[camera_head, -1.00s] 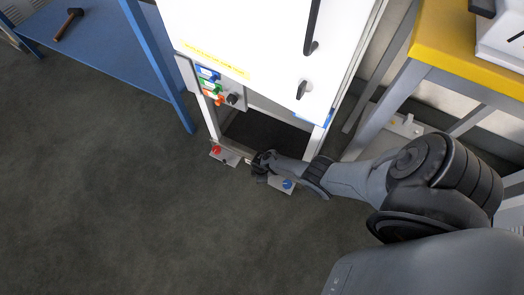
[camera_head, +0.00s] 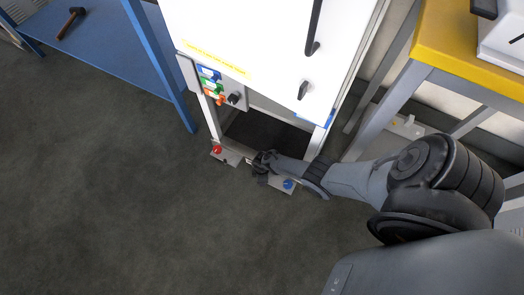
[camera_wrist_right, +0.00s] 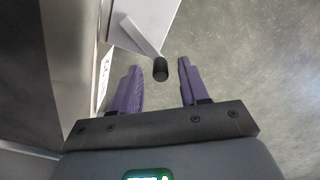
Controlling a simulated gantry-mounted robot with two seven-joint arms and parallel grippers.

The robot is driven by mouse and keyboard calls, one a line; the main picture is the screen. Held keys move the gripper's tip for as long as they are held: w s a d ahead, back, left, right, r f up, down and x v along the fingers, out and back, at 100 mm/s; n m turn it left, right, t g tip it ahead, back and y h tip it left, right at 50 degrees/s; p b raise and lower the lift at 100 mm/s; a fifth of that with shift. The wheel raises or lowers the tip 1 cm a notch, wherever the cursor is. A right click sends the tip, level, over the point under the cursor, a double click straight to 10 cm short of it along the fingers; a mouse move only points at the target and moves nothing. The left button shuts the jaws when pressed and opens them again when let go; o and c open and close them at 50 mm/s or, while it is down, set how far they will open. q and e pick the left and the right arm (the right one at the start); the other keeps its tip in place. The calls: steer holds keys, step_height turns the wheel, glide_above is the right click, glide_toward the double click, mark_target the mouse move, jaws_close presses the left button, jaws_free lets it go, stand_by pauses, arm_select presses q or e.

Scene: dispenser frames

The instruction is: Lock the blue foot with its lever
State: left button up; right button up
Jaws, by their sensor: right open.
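The blue foot (camera_head: 288,184) is a blue knob on a light metal plate at the frame's front right bottom corner in the head view. My right gripper (camera_head: 260,166) is low beside this plate, on its left, and partly hides it. In the right wrist view my right gripper (camera_wrist_right: 160,88) is open, with its purple fingers apart. A lever with a black knob (camera_wrist_right: 160,69) sticks out from a pale plate (camera_wrist_right: 150,20); the knob lies between the fingertips or just ahead of them, and contact cannot be told. My left gripper is out of view.
A red foot (camera_head: 217,150) on its plate is at the front left corner. The white dispenser cabinet (camera_head: 250,40) stands above. A blue shelf (camera_head: 90,50) is on the left, a yellow-topped table (camera_head: 450,45) on the right. The floor in front is clear.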

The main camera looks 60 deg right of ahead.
step_height(320, 180, up, 11)
steer(key=p, duration=0.9)
steer(key=shift+f, duration=0.15)
steer(key=shift+s, duration=0.1)
